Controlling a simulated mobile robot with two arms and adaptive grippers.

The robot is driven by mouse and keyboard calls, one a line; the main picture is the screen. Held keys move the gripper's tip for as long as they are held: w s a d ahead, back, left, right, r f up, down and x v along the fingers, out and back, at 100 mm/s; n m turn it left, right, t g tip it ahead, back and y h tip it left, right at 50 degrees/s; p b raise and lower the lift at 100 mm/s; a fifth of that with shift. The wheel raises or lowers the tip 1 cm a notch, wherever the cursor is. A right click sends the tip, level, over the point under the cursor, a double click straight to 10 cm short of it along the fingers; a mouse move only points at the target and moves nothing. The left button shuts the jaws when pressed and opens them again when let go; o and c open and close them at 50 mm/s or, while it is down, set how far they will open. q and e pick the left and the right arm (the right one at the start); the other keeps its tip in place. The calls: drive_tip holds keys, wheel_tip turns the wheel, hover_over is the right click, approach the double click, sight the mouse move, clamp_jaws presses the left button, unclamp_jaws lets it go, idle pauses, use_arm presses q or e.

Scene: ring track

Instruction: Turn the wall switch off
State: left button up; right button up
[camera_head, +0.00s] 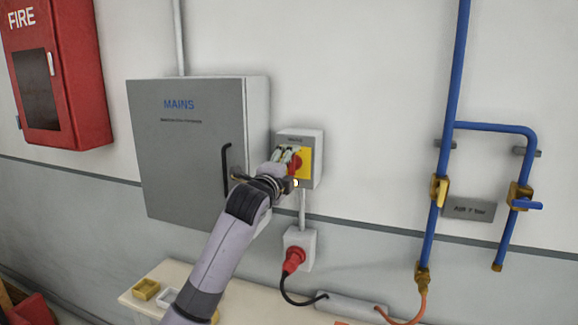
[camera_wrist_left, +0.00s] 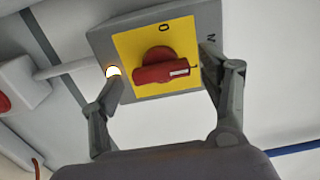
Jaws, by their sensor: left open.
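The wall switch (camera_head: 318,156) is a grey box with a yellow plate and a red rotary handle, mounted right of the MAINS cabinet. In the left wrist view the red handle (camera_wrist_left: 162,70) sits on the yellow plate (camera_wrist_left: 130,46), with an "O" mark on the plate. A lamp (camera_wrist_left: 113,72) on the box glows yellowish white. My left gripper (camera_head: 292,160) is in front of the switch and partly covers it. In the wrist view its open fingers (camera_wrist_left: 165,85) are on either side of the red handle, with gaps between. My right gripper is not in view.
The grey MAINS cabinet (camera_head: 190,145) with a black door handle is left of the switch. A socket box with a red plug (camera_head: 293,259) is below. Blue air pipes (camera_head: 445,130) with brass valves run at right. A bench (camera_head: 250,290) stands below.

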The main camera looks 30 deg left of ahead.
use_arm(q)
drive_tip(key=shift+c, duration=0.5)
drive_tip(key=c, duration=1.1)
